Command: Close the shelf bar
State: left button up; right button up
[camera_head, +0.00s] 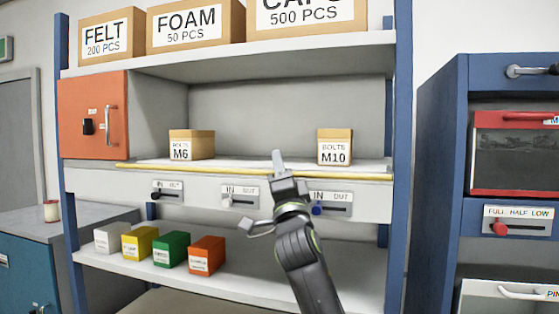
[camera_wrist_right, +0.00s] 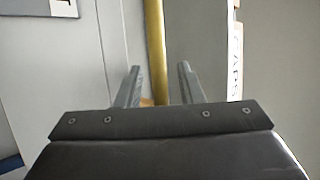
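The yellow shelf bar (camera_head: 220,170) lies across the front edge of the middle shelf, from near the orange door to near the right post. My right gripper (camera_head: 279,158) is at the bar, right of its middle, and hides a short piece of it. In the right wrist view the bar (camera_wrist_right: 155,50) runs up the picture, between the two spread fingers (camera_wrist_right: 160,82) or just beyond them. The fingers are apart and not closed on it. Whether they touch the bar cannot be told. My left gripper is not in view.
Boxes M6 (camera_head: 190,144) and M10 (camera_head: 334,146) stand behind the bar. Slider switches (camera_head: 240,197) sit below it. Several small coloured boxes (camera_head: 171,248) stand on the lower shelf. An orange door (camera_head: 92,115) is at left; a blue cabinet (camera_head: 440,170) is at right.

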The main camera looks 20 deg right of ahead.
jog(key=shift+w+r, duration=0.15)
grip_shut()
dwell(0.4)
